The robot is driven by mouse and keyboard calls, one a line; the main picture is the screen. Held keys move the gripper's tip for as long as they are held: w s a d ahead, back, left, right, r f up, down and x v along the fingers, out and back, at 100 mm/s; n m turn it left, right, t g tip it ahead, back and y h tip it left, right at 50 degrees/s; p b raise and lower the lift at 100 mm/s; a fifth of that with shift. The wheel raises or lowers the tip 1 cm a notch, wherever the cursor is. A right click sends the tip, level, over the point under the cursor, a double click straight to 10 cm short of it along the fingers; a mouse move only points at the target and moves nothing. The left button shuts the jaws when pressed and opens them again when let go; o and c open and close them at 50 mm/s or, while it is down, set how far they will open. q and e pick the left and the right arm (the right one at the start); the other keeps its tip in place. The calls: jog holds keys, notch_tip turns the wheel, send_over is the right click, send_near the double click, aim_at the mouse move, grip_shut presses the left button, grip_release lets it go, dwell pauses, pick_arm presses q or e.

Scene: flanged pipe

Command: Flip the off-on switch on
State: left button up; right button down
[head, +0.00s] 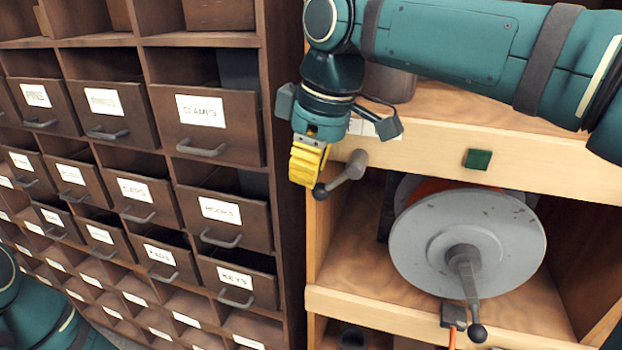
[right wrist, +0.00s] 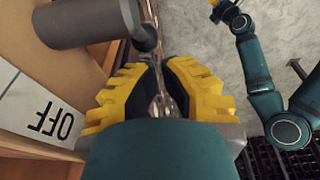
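The switch lever (head: 345,175) is a grey hub with a short rod and dark ball, on the wooden cabinet front. It points down-left. A white label (head: 386,129) above it is partly covered by my right gripper. In the right wrist view the switch hub (right wrist: 80,23) is at upper left and the label (right wrist: 38,108) reads OFF. My right gripper (head: 307,172) has its yellow fingers together, close beside the lever's ball end. I see nothing clearly held, and contact is unclear. My left arm shows in the right wrist view, with only a bit of yellow gripper (right wrist: 214,3) at the top edge.
A green square button (head: 478,159) is right of the switch. Below is a grey crank reel (head: 440,240) inside the shelf opening. A dark brown cabinet (head: 285,215) of labelled drawers stands close on the left. Bare floor (right wrist: 205,45) shows in the wrist view.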

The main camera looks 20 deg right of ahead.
pick_arm(q)
jog(key=shift+f, duration=0.1)
pick_arm(e)
jog(key=shift+d+f, duration=0.15)
jog(key=shift+f, duration=0.5)
pick_arm(q)
jog(key=shift+w+a+r+p, duration=0.15)
jog(key=shift+w+r+p, duration=0.35)
jog(key=shift+r, duration=0.1)
pick_arm(e)
jog(key=shift+f+g+h, duration=0.2)
jog(key=shift+g+h, duration=0.1)
jog(key=shift+h, duration=0.1)
pick_arm(q)
jog(key=shift+r, duration=0.1)
pick_arm(e)
jog(key=shift+s+d, duration=0.1)
